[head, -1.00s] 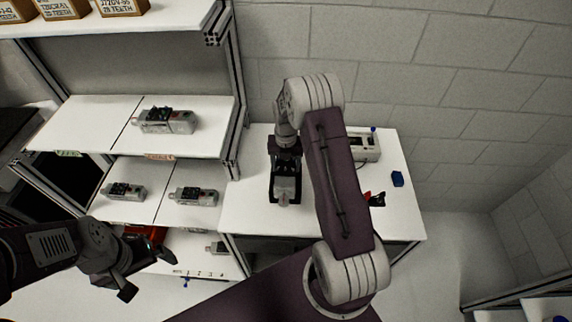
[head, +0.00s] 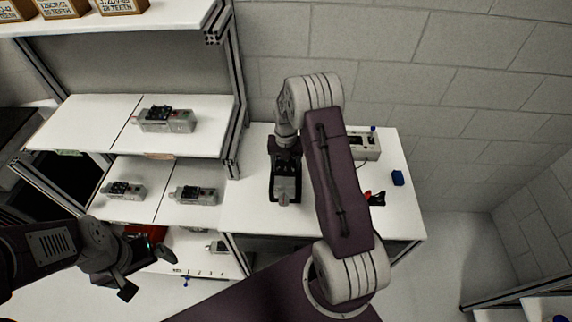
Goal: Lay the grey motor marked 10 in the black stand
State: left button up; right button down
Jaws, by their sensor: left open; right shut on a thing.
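My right gripper (head: 285,160) points down over the white table and is shut on a grey motor. The grey motor (head: 283,199) shows only at its near end, below the gripper; its mark cannot be read. The black stand (head: 274,187) is at the same spot, around or just under the motor. Whether the motor rests fully in the stand cannot be told, as my gripper and arm hide much of it. My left gripper (head: 147,270) is open and empty at lower left, in front of the shelves.
Several other grey motors lie on the shelves at left, one on the upper shelf (head: 168,120). A grey device (head: 363,146), a blue block (head: 398,178) and a red and black item (head: 377,198) are on the table's right side. The table's front left is clear.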

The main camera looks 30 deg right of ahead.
jog(key=shift+f+b, duration=0.8)
jog(key=shift+f, duration=0.35)
jog(key=shift+c, duration=1.9)
grip_release()
jog(key=shift+o, duration=0.7)
jog(key=shift+s, duration=0.1)
jog(key=shift+r, duration=0.3)
notch_tip(320, 180, up, 9)
jog(key=shift+a+f+b, duration=0.1)
jog(key=shift+f+b, duration=0.05)
jog(key=shift+b, duration=1)
